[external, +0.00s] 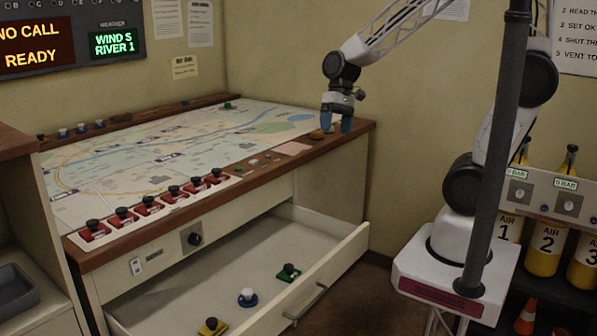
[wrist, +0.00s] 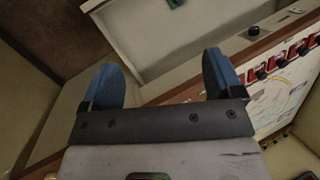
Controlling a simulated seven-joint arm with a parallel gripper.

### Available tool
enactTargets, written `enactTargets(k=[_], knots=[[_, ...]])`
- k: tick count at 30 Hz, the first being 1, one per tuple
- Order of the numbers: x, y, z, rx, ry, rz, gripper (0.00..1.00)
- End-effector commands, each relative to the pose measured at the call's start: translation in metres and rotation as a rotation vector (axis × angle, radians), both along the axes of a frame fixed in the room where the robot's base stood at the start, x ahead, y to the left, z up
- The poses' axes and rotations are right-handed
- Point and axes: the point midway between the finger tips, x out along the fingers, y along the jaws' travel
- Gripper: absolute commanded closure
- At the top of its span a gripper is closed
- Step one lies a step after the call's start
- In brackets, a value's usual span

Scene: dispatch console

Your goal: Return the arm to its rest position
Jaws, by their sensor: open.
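My gripper (external: 337,122) hangs from my arm above the right end of the map console (external: 290,148), close to its wooden edge. In the wrist view my gripper (wrist: 163,85) shows two blue fingers spread wide apart with nothing between them. In the external view the fingertips are near a small brown knob (external: 316,134) on the console edge; I cannot tell whether they touch it. My arm reaches left from its white base at the right.
An open drawer (external: 335,262) juts out below the console, holding yellow (external: 212,327), blue-white (external: 247,297) and green (external: 289,272) pieces. Several red-based black knobs (external: 150,205) line the console front. A dark post (external: 497,150) stands before my arm. Air cylinders (external: 545,245) stand at right.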

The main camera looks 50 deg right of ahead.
Motion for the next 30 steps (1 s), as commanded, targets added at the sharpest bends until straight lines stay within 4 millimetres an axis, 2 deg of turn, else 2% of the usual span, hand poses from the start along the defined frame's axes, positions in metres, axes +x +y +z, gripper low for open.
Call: enactTargets(k=[6,18,24,30], knots=[[-0.030,-0.033,0.032,-0.093,-0.121,0.047,0.14],[-0.086,-0.088,0.075,-0.285,-0.321,0.122,0.14],[-0.105,-0.104,0.087,-0.354,-0.381,0.142,0.14],[-0.111,-0.109,0.090,-0.377,-0.399,0.149,0.14]])
